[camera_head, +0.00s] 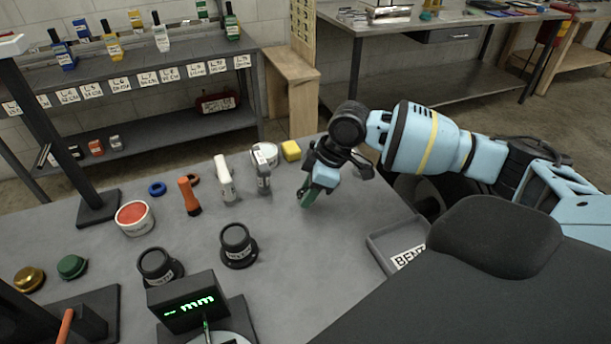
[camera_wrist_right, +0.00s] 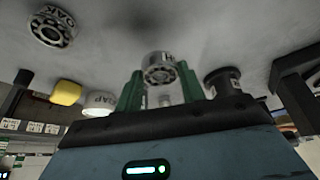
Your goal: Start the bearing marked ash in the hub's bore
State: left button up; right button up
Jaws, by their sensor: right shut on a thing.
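My right gripper (camera_head: 310,198) is over the table, beyond the middle, pointing down. In the right wrist view its green fingers are shut on a small steel bearing (camera_wrist_right: 160,68); the mark on its rim is too small to read surely. The head view hides this bearing. Another bearing (camera_wrist_right: 52,27), marked OAK, shows at upper left in the wrist view. Two dark, labelled, cup-like parts (camera_head: 238,244) and (camera_head: 157,264) stand upright on the table, apart from the gripper. I cannot tell whether either is the hub, and their labels are unreadable. My left gripper is not in view.
A white tub (camera_head: 266,155) and yellow block (camera_head: 291,150) stand left of the right gripper. A tub of red stuff (camera_head: 134,218), an orange-handled tool (camera_head: 189,196) and bottles stand farther left. A gauge display (camera_head: 188,303) is in front. A labelled tray (camera_head: 378,245) lies right.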

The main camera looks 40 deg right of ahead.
jog(key=s+a, duration=0.1)
jog(key=s, duration=0.1)
jog(key=s+a, duration=0.1)
jog(key=s, duration=0.2)
jog(key=s+a+r, duration=0.1)
jog(key=s, duration=0.2)
jog(key=shift+a, duration=0.35)
jog(key=shift+s+f, duration=0.1)
